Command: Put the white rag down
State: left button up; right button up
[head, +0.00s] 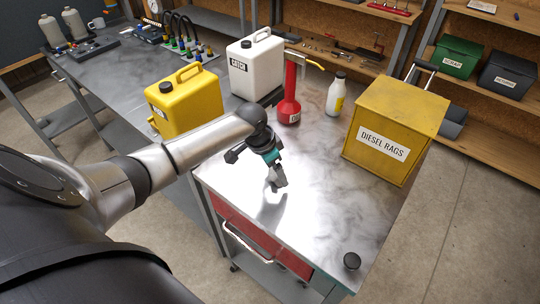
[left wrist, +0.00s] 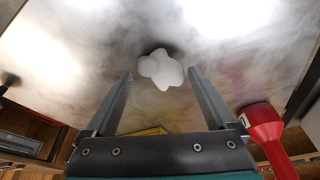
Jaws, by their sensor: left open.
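The white rag (left wrist: 161,69) is a small crumpled lump in the left wrist view. It appears to lie on the metal bench top (head: 330,215), with a soft shadow beside it. My left gripper (head: 276,184) points down over the bench top; its fingers (left wrist: 160,75) are open. The rag shows between the fingertips, with a gap on each side. In the head view I cannot make out the rag clearly against the fingers and the bright glare. My right gripper is in neither view.
A yellow "DIESEL RAGS" box (head: 384,140) stands at the bench's right. Behind the gripper are a red funnel-like container (head: 289,106), a white bottle (head: 335,95), a white "CATCH" can (head: 256,68) and a yellow can (head: 184,105). A black cap (head: 352,261) lies near the front corner.

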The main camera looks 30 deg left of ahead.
pick_arm(q)
jog(key=p+v, duration=0.1)
jog(key=v, duration=1)
jog(key=shift+p, duration=0.3)
